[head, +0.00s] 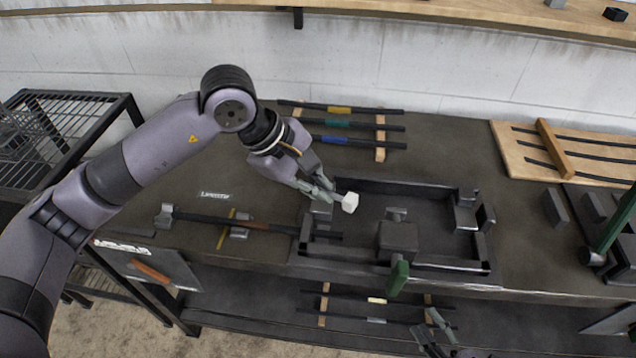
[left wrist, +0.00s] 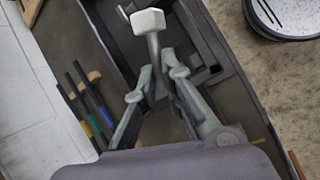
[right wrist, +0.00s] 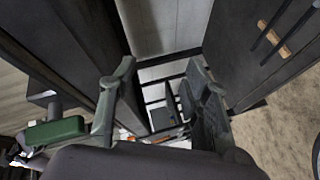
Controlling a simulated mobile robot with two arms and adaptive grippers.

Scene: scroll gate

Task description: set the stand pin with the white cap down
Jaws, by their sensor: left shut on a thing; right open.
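The stand pin with the white cap (head: 350,202) is in my left gripper (head: 322,187), over the left end of the dark rectangular frame (head: 420,186) on the bench. In the left wrist view the white cap (left wrist: 149,21) sticks out beyond the fingertips (left wrist: 158,78), with its grey stem (left wrist: 153,48) between them. The pin is held tilted; whether its lower end touches anything is hidden. My right gripper (head: 434,331) is low at the bottom of the head view, in front of the bench. In the right wrist view its fingers (right wrist: 158,82) are apart and empty.
A long-handled tool (head: 215,219) lies left of the frame. Rods with coloured bands (head: 350,125) lie behind it. A dark block (head: 397,238) and a green handle (head: 398,278) stand at the frame's front. A wooden board (head: 516,152) lies at the right.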

